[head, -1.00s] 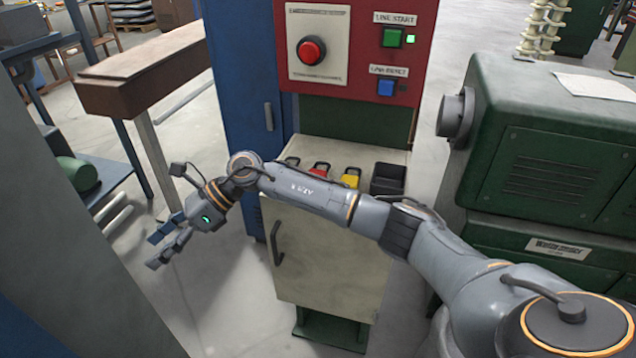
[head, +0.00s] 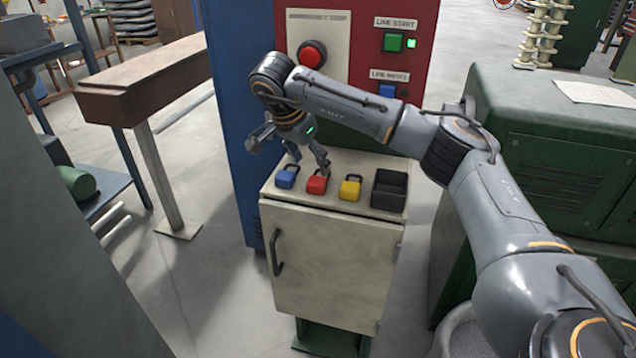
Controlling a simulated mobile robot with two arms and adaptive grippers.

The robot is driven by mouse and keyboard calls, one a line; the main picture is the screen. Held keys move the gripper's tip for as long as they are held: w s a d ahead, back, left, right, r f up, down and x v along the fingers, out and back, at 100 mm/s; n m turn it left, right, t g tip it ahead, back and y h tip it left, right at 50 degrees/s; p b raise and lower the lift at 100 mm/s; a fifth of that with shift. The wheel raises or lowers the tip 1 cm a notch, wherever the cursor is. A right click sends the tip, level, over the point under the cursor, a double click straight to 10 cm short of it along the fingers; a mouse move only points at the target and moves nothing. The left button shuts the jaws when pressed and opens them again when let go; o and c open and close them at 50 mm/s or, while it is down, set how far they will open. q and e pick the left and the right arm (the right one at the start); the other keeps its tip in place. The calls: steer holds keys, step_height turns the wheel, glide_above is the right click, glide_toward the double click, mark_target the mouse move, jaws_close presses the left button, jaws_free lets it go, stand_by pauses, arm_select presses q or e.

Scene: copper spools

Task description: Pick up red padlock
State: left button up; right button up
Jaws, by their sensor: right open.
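The red padlock (head: 317,184) lies on top of a cream cabinet (head: 330,250), between a blue padlock (head: 286,178) and a yellow padlock (head: 350,189). My right gripper (head: 309,170) is open and points down over the cabinet top, its fingers above and around the gap between the blue and red padlocks. One fingertip is close to the red padlock's shackle; I cannot tell whether it touches. My arm hides part of the panel behind. My left gripper is not in view.
A black open bin (head: 389,191) stands right of the yellow padlock. Behind is a red panel with a red button (head: 311,55), green button (head: 393,42) and blue button (head: 387,91). A green machine (head: 560,150) stands at the right.

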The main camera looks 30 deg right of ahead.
mark_target(319, 176)
steer(key=shift+d+f, duration=0.15)
steer(key=shift+f, duration=0.4)
steer(key=x, duration=0.2)
steer(key=p+x, duration=0.1)
steer(key=x, duration=0.1)
steer(key=shift+d+f, duration=0.1)
steer(key=shift+d, duration=0.25)
steer(key=shift+d+f, duration=0.15)
steer(key=shift+f, duration=0.25)
steer(key=c, duration=1.2)
steer(key=shift+c, duration=0.2)
steer(key=shift+r, duration=0.1)
